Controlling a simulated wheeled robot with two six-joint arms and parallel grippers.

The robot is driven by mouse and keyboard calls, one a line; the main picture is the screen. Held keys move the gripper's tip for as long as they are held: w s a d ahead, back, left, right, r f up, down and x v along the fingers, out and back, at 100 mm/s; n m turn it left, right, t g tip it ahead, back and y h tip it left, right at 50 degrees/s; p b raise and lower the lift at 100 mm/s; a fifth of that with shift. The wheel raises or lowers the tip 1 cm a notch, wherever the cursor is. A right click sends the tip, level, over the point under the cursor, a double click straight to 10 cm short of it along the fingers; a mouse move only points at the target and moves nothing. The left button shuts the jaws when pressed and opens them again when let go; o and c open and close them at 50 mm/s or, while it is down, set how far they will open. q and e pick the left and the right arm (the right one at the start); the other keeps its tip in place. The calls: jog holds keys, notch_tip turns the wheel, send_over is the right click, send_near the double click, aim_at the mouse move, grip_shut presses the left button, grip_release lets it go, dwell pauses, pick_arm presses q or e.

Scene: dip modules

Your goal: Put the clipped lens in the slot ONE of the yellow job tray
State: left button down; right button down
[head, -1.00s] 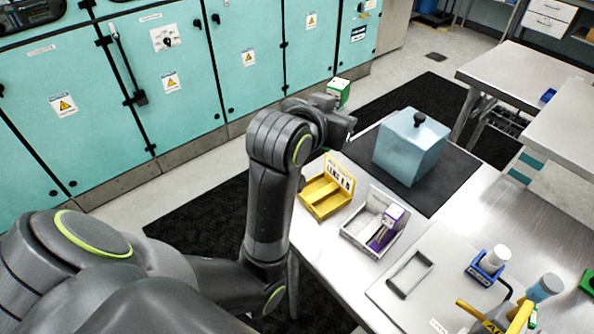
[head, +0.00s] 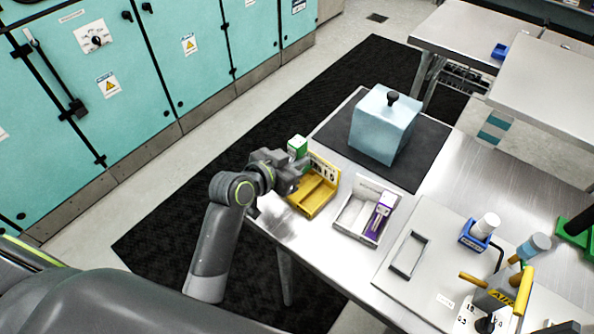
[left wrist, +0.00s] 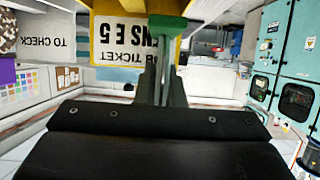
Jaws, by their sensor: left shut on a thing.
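My left gripper (head: 292,168) is shut on the clipped lens (head: 298,146), a small green and white block. It holds the block upright at the left back corner of the yellow job tray (head: 311,209). The tray has two long slots that look empty and a raised label card with dark print at its back. In the left wrist view, a green part of the lens (left wrist: 167,21) shows between the finger ends, in front of the tray's upside-down job ticket (left wrist: 120,42). Whether lens and tray touch cannot be told. My right gripper is not in view.
A white tray (head: 345,222) with a purple module (head: 381,215) stands right of the yellow tray. A pale blue box with a black knob (head: 386,124) stands on a dark mat behind. A grey board (head: 405,281) with a frame and blue holder lies at the front right.

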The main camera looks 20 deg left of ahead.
pick_arm(q)
notch_tip(320, 180, down, 3)
jog(key=shift+f, duration=0.6)
jog(key=c, duration=1.5)
grip_release()
jog(key=shift+c, duration=0.2)
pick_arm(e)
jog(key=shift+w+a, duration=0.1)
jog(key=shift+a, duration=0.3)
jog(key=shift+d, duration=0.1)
